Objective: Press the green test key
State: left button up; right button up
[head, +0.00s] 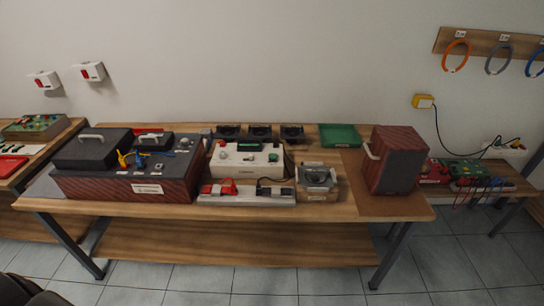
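A white test box (246,160) stands near the middle of the long wooden table, with a small dark-green display on top. A small green spot (273,157), which looks like a key, is on its top at the right. A red knob shows on its top at the left. The labels are too small to read, so I cannot tell for sure which part is the test key. Neither of my grippers is in view.
A power strip (246,196) lies in front of the box. A large dark-red unit (128,186) stands left, a grey-topped device (317,178) right, and a speaker-like box (396,160) farther right. A green tray (340,135) is behind. The table's front edge is mostly clear.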

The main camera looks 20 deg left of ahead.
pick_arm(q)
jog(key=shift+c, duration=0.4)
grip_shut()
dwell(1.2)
